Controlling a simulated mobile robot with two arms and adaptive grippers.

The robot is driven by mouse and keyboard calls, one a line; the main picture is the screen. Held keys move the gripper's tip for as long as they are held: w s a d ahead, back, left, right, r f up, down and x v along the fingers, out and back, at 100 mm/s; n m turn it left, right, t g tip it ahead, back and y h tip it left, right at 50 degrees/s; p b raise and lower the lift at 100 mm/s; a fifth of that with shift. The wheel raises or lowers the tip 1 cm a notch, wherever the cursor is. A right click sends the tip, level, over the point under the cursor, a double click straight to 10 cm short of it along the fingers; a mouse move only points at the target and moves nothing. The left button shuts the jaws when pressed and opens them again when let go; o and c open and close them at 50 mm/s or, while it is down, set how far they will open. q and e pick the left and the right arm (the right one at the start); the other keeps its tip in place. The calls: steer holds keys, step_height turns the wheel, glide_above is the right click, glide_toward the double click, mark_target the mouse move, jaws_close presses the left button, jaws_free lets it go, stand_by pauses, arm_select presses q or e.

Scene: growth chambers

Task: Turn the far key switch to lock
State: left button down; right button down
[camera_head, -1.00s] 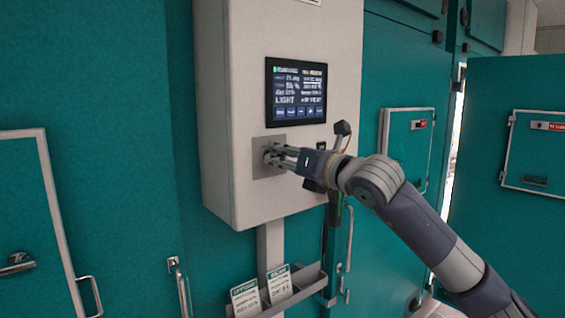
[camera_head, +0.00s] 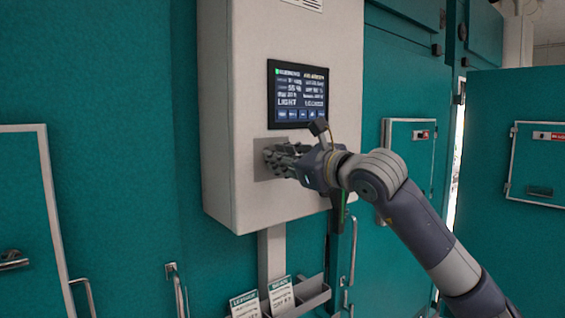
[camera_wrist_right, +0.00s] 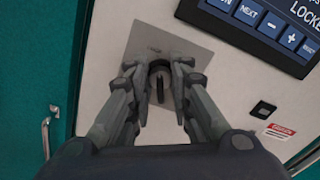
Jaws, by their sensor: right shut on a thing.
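The key switch (camera_wrist_right: 160,82) is a dark round lock with a key, set in a square grey metal plate (camera_wrist_right: 190,50) on the white control box (camera_head: 225,120). My right gripper (camera_wrist_right: 158,78) is at the plate, its two fingers on either side of the key and shut on it. In the head view the right gripper (camera_head: 272,158) covers the key and most of the switch. The screen (camera_head: 297,94) above reads LIGHT at lower left, and in the wrist view the part of it in sight (camera_wrist_right: 265,25) reads "LOCKE", cut off. My left gripper is not in view.
Below the box, a holder (camera_head: 312,296) carries two cards (camera_head: 280,295). Teal chamber doors with handles (camera_head: 175,285) stand on both sides. A red and white label (camera_wrist_right: 279,131) and a small black socket (camera_wrist_right: 263,109) sit right of the plate.

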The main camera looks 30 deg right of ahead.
steer(key=shift+n, duration=0.6)
steer(key=c, duration=1.8)
jaws_free()
steer(key=shift+s+d, duration=0.15)
steer(key=shift+s, duration=1.85)
steer(key=shift+s+d, duration=0.15)
steer(key=shift+s, duration=1.8)
steer(key=shift+s+d, duration=0.15)
steer(key=shift+s, duration=1.85)
